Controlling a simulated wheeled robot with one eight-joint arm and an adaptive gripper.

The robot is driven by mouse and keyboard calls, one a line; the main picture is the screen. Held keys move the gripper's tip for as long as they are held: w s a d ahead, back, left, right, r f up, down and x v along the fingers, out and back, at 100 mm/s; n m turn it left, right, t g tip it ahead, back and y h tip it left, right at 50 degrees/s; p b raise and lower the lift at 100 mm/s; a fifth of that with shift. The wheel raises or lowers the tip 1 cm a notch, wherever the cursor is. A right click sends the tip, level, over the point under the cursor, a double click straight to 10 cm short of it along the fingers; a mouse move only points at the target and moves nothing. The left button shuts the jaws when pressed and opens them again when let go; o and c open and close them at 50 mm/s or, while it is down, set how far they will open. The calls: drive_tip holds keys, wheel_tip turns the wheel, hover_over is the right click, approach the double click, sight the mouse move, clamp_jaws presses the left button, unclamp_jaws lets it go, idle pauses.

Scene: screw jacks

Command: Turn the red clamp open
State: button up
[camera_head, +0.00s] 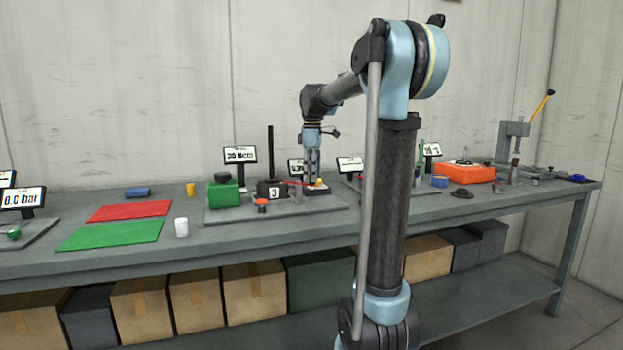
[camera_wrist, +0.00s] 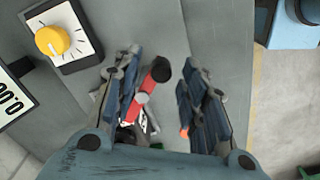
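The red clamp shows in the wrist view as a red lever (camera_wrist: 148,83) with a black end and a grey round pivot. It lies between the two fingers of my gripper (camera_wrist: 161,62), close beside the left finger. The right finger stands apart from it, with bare grey plate between. My gripper is open. The lower part of the clamp is partly hidden by the left finger and the gripper body. In the head view my gripper (camera_head: 312,178) points down over the grey base plate; a little red (camera_head: 291,182) shows beside it, above the black block marked 3 (camera_head: 271,191).
A yellow knob on a dial box (camera_wrist: 52,41) and a display (camera_wrist: 14,95) are at the left of the wrist view. A green block (camera_head: 224,194), a black post (camera_head: 270,152) and an orange-topped piece (camera_head: 261,203) stand near my gripper. Red (camera_head: 130,210) and green (camera_head: 110,233) mats lie left.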

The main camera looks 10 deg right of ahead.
drive_tip(key=shift+f, duration=0.6)
clamp_jaws()
drive_tip(key=shift+s+a+m, duration=0.1)
drive_tip(key=shift+s+m, duration=0.05)
drive_tip(key=shift+m, duration=0.15)
drive_tip(key=s+a+m, duration=0.1)
drive_tip(key=a+m, duration=0.6)
drive_tip(key=m, duration=1)
drive_tip(key=shift+s, duration=0.15)
drive_tip(key=shift+a+m, duration=0.15)
drive_tip(key=shift+m, duration=0.15)
